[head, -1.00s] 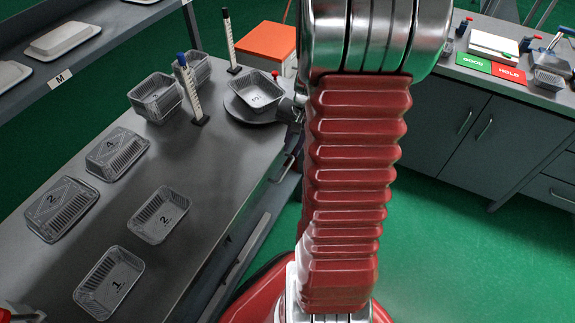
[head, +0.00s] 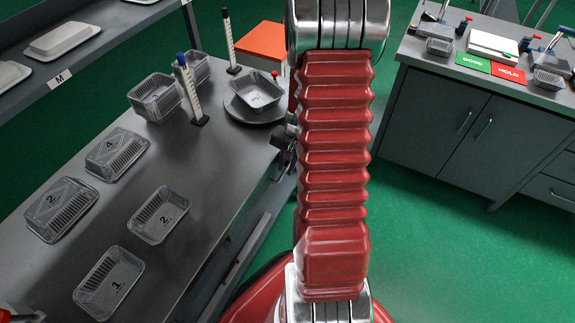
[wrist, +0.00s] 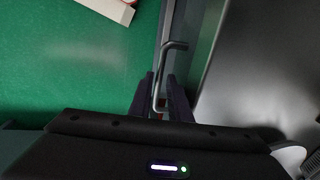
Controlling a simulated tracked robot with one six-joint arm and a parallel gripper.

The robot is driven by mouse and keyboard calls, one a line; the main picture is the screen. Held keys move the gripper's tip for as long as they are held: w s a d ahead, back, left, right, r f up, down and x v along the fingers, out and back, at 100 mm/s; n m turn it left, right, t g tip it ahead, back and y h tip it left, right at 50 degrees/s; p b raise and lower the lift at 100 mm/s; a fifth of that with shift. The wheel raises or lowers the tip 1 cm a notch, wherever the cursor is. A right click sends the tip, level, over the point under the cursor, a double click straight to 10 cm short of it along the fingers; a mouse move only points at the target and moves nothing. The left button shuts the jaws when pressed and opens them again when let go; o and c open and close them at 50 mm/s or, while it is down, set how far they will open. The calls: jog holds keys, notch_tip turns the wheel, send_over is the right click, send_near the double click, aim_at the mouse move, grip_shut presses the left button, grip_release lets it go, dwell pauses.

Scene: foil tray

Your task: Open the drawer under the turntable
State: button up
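The turntable (head: 238,108) is a grey disc on the near-left bench, with a foil tray (head: 256,92) on it. In the wrist view, the drawer handle (wrist: 161,75) is a grey bar on the drawer front (wrist: 193,45), below the bench top's edge. The drawer looks shut. My gripper (wrist: 161,103) has its two dark fingers apart, one on each side of the handle's near end. A gap seems to show beside the bar, and I cannot tell whether a finger touches it. In the head view my arm hides most of the drawer.
The bench top (head: 95,215) carries several numbered foil trays and marked posts. An orange-topped box (head: 266,42) stands behind the turntable. Across a clear green floor (head: 450,230) is a grey cabinet with a bench holding GOOD (head: 473,62) and HOLD (head: 508,73) mats.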

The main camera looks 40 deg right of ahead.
jog(key=shift+c, duration=0.4)
grip_shut()
